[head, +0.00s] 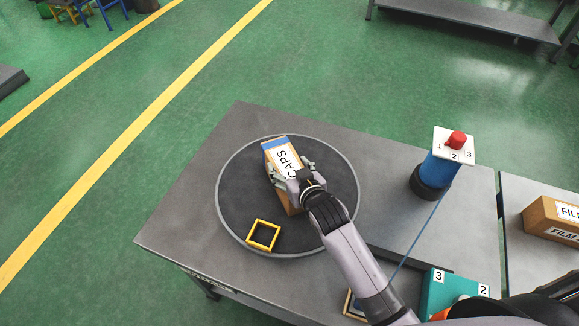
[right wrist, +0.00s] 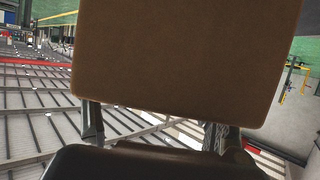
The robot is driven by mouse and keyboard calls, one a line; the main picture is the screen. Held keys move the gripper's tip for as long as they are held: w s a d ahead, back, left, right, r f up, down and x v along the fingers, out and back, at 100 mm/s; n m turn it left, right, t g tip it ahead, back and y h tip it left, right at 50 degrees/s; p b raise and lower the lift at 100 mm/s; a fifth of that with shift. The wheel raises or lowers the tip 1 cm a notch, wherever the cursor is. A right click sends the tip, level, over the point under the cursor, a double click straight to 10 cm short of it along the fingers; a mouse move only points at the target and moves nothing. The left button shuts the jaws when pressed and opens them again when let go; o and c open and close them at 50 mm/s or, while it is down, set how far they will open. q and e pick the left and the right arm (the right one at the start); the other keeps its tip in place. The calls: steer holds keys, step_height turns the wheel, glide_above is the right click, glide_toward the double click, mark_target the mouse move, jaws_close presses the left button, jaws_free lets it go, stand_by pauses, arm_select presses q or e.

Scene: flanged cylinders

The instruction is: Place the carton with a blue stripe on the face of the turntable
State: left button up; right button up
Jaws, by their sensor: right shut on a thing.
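The carton with a blue stripe (head: 276,157) is brown with a white label reading CAPS. It is at the turntable in the head view, over the upper middle of its face. I cannot tell whether it touches the face. My right gripper (head: 293,180) is shut on the carton; the fingers and arm hide part of it. In the right wrist view a plain brown side of the carton (right wrist: 190,55) fills the upper middle between the fingers. The turntable (head: 235,190) is a dark round disc with a grey rim on the table. My left gripper is not in view.
A yellow square frame (head: 263,235) lies on the turntable's near left part. A blue cylinder with a red knob (head: 440,165) stands right of the turntable on the grey table (head: 180,225). A teal box (head: 450,290) and a FILM carton (head: 550,217) are at the right.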

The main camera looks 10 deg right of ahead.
steer(key=o, duration=1.7)
steer(key=shift+o, duration=0.2)
steer(key=v, duration=1.2)
steer(key=shift+b, duration=0.45)
steer(key=shift+a, duration=0.1)
